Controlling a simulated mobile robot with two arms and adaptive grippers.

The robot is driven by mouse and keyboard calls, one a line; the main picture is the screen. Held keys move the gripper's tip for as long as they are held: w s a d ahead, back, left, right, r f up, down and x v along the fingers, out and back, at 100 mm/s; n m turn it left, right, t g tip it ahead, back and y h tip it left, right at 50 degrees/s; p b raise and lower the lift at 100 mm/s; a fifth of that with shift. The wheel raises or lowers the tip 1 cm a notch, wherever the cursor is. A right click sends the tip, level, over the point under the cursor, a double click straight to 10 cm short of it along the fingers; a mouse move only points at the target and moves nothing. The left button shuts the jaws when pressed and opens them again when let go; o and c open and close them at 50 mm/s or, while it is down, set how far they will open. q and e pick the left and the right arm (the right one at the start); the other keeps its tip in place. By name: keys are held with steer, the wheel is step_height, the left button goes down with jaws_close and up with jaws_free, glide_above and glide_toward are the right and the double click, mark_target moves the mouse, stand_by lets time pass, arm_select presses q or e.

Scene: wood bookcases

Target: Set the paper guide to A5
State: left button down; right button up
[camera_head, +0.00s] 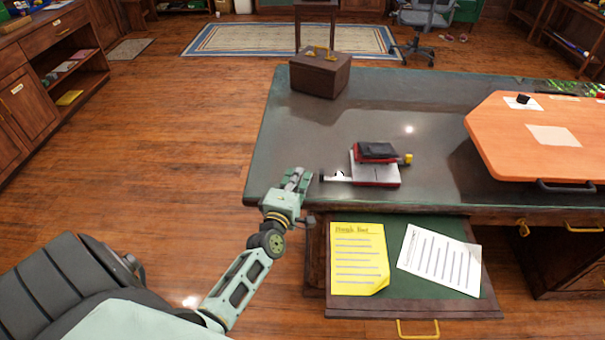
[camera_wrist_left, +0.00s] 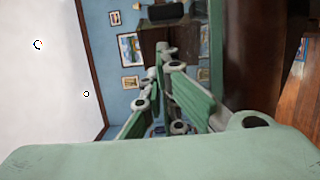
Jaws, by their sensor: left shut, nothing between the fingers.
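A hole punch (camera_head: 377,166) with a dark red and black top, a pale grey base and a yellow knob at its right stands on the desk. A thin pale bar, which looks like its paper guide (camera_head: 336,177), sticks out to the left of the base. Any size marks on it are too small to read. My left gripper (camera_head: 297,176) is shut and empty over the desk's front left corner, a little left of the bar's end and apart from it. Its fingers also show in the left wrist view (camera_wrist_left: 160,64). My right gripper is not in view.
The desk (camera_head: 309,135) carries a brown case (camera_head: 320,73) at the back left and an orange board (camera_head: 540,140) at the right. An open drawer in front holds a yellow sheet (camera_head: 358,259) and a white sheet (camera_head: 440,259). Desk space behind the punch is clear.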

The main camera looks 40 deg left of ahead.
mark_target(321, 175)
arm_select(q)
steer(key=shift+w+d+r, duration=0.15)
steer(key=shift+w+d, duration=0.15)
steer(key=shift+d, duration=0.3)
steer(key=w+d, duration=0.2)
steer(key=d, duration=0.1)
steer(key=w+d, duration=0.1)
steer(key=shift+d, duration=0.3)
steer(key=shift+s, duration=0.1)
